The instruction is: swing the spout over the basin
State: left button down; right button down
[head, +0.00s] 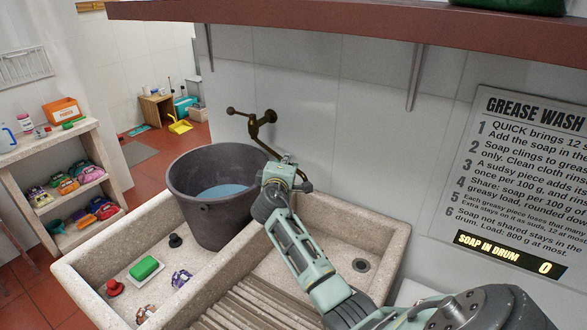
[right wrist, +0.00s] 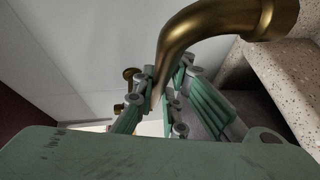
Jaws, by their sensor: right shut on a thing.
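The dark brass tap (head: 262,118) is on the white wall behind the stone sink, with a crossbar handle at its left. Its spout (head: 265,146) slants down and right into my right gripper (head: 285,168). In the right wrist view the curved spout (right wrist: 190,38) comes from the upper right, and its lower part lies between the green fingers of my right gripper (right wrist: 163,95), which are shut on it. The spout's tip is hidden in the head view. The gripper is above the back of the right basin (head: 388,235), right of the bucket. My left gripper is not in view.
A dark bucket (head: 205,222) with bluish water stands in the left basin (head: 85,268). A ribbed washboard (head: 245,308) fronts the right basin. A brown shelf (head: 350,22) overhangs.

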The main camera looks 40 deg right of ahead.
jog(key=a+m+g+b, duration=0.1)
jog(key=a+m+g+h+b, duration=0.1)
jog(key=a+b, duration=0.1)
jog(key=w+a+g+h+b, duration=0.1)
jog(key=shift+a+m+b, duration=0.25)
jog(key=shift+m+b, duration=0.15)
jog(key=c, duration=1.8)
grip_release()
jog(key=v, duration=1.2)
